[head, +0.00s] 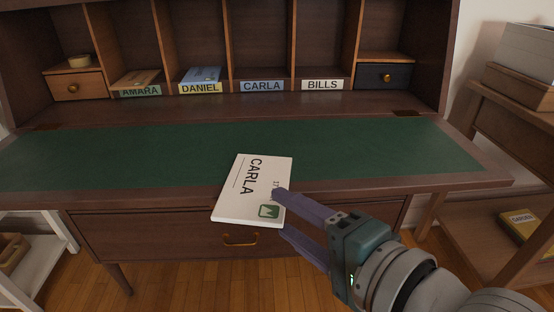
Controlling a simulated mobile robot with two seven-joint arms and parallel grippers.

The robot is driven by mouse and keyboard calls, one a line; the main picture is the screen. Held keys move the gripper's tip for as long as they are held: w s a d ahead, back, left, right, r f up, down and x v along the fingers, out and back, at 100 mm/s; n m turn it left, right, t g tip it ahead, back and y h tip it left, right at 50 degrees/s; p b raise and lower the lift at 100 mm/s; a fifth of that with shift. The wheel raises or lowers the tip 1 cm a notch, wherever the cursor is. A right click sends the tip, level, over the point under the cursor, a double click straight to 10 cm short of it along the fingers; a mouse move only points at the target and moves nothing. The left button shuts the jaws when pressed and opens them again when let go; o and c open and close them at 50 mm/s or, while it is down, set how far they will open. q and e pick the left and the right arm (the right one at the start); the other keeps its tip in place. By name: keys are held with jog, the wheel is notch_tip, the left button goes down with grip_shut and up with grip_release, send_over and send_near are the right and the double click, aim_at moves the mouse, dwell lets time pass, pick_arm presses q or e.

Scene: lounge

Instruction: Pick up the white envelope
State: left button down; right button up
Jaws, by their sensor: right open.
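The white envelope (252,190) is marked CARLA, with a green stamp-like square at its lower right corner. It lies on the green desk top and sticks out past the front edge. My right gripper (281,212) comes in from the lower right and is open. Its upper finger overlaps the envelope's right side in the picture; the lower finger shows below the envelope's near right corner. I cannot tell whether either finger touches it. My left gripper is not in view.
The desk (100,166) has labelled pigeonholes at the back: AMARA (140,90), DANIEL (200,87), CARLA (262,86) and BILLS (322,84). AMARA and DANIEL hold items. A side shelf (472,235) stands at right. The green top is otherwise clear.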

jog(key=p+v, duration=0.3)
jog(key=v, duration=0.6)
jog(key=shift+s, duration=0.25)
jog(key=shift+d+r, duration=0.1)
jog(key=shift+r, duration=0.05)
